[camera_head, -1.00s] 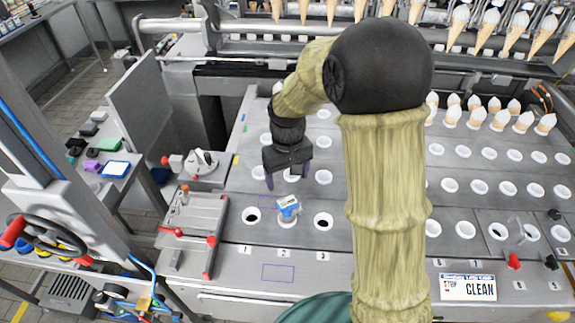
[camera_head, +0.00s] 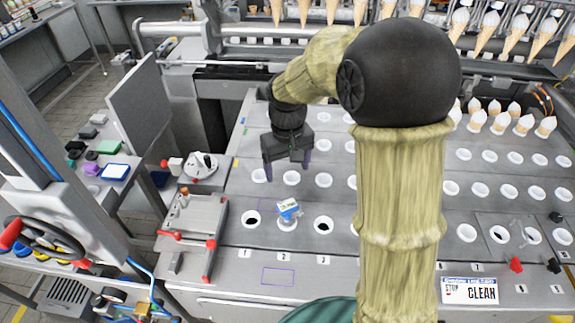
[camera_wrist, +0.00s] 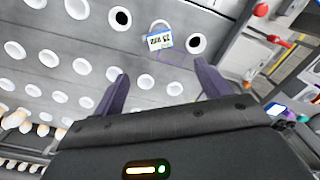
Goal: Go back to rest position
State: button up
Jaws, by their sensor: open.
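My gripper (camera_head: 287,163) is open and empty, above the grey panel with rows of white-rimmed holes. Its two dark purple fingers stand apart in the wrist view (camera_wrist: 163,85), with only the panel between and beyond them. A small blue and white labelled item (camera_head: 288,209) sits at the hole above the number 2, in front of the gripper and apart from it. It also shows in the wrist view (camera_wrist: 159,40), beyond the fingertips. My arm hides part of the panel on the right.
Several filled cones (camera_head: 500,118) stand at the panel's back right, and more hang along the top. A tray with red handles (camera_head: 190,238) lies on the left. Open dark holes (camera_head: 323,224) flank the labelled item.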

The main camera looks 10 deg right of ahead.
dwell(0.3)
jog(key=s+d+f+m+t, duration=0.2)
jog(key=s+d+f+m, duration=0.1)
jog(key=s+d, duration=0.6)
jog(key=s, duration=0.4)
jog(key=shift+d+f+m+t, duration=0.2)
jog(key=shift+d+m+t, duration=0.1)
jog(key=shift+d+m, duration=0.1)
